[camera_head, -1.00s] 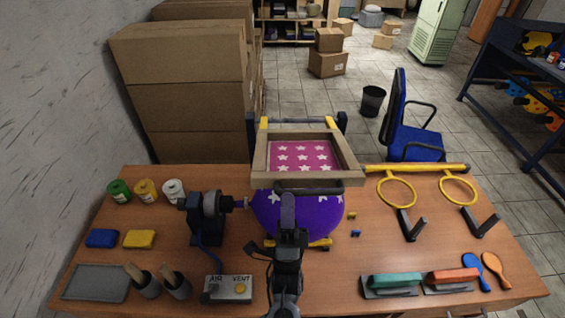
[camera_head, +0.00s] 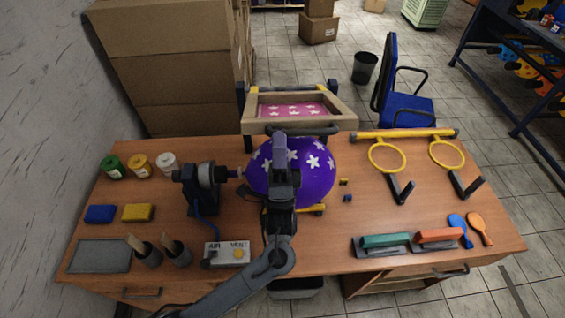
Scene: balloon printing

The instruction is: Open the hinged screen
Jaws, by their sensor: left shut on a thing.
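The hinged screen is a wooden frame (camera_head: 343,112) with pink mesh and white stars, raised at its front edge and tilted back over the purple balloon (camera_head: 318,177). A dark handle bar (camera_head: 318,130) runs along its front edge. My left gripper (camera_head: 280,140) is shut on this handle; the arm hides part of the balloon, and the fingertips are hard to make out. White stars show on the balloon's top and front. The balloon sits on a yellow-edged stand, beside a dark nozzle unit (camera_head: 205,186). My right gripper is not in view.
An air and vent box (camera_head: 227,254), paint jars (camera_head: 140,165), sponges and cups stand on the left of the table (camera_head: 345,235). Yellow rings on a bar (camera_head: 405,135), squeegees (camera_head: 385,242) and paddles lie on the right. Cardboard boxes stand behind at left.

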